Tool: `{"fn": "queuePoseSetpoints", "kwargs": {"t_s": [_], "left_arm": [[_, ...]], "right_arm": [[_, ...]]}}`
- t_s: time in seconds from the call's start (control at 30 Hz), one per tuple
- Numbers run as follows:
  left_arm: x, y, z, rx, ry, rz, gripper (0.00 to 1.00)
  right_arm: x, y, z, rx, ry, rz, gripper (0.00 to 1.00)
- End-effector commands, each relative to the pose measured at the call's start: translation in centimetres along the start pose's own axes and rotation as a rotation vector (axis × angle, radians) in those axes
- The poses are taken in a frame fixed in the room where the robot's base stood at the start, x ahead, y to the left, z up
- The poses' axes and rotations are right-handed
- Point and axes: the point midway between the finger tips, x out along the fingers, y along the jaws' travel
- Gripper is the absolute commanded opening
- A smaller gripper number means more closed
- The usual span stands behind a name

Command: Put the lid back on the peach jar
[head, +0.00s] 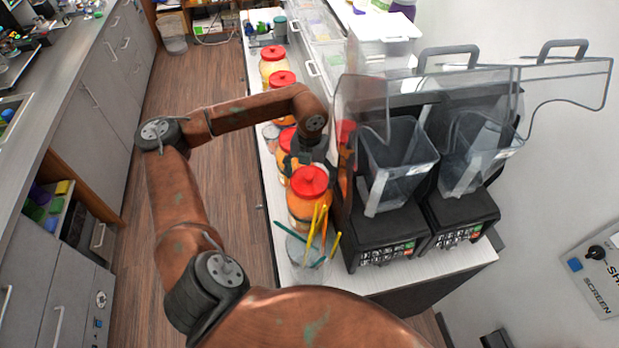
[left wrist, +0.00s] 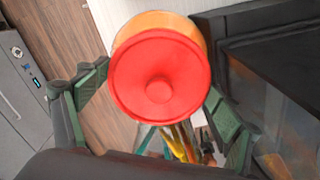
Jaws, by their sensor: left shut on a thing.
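The nearest jar (head: 303,211), with orange contents, stands upright on the white counter and is the likely peach jar. A red lid (head: 309,180) with a round knob is at its top. In the left wrist view the lid (left wrist: 160,75) faces the camera, with the orange jar (left wrist: 165,22) showing behind its upper edge. My left gripper (head: 303,160) comes down at the jar's far side, its green-padded fingers (left wrist: 158,100) on both sides of the lid, shut on it. Whether the lid is fully seated is hidden. My right gripper is not in view.
Black blenders (head: 385,225) with clear hoods stand close right of the jar. A clear cup with colored straws (head: 315,240) stands just in front. Several other red-lidded jars (head: 273,65) line the counter behind. Open wooden floor (head: 215,215) lies left.

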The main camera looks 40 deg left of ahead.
Motion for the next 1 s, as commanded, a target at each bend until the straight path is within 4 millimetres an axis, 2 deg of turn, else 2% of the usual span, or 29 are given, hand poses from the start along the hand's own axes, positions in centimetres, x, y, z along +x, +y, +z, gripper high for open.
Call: {"fn": "queuePoseSetpoints", "kwargs": {"t_s": [0.3,0.33,0.5,1.0], "left_arm": [[-0.05,0.00,0.01,0.000,-0.001,0.000,0.61],[-0.05,0.00,0.01,0.000,-0.001,0.000,0.87],[-0.04,0.00,0.01,0.000,-0.001,0.000,0.99],[-0.16,0.00,0.01,0.000,0.000,0.000,1.00]], "right_arm": [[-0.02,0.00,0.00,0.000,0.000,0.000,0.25],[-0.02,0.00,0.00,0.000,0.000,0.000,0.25],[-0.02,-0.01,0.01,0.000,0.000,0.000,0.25],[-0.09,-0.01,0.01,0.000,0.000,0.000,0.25]]}}
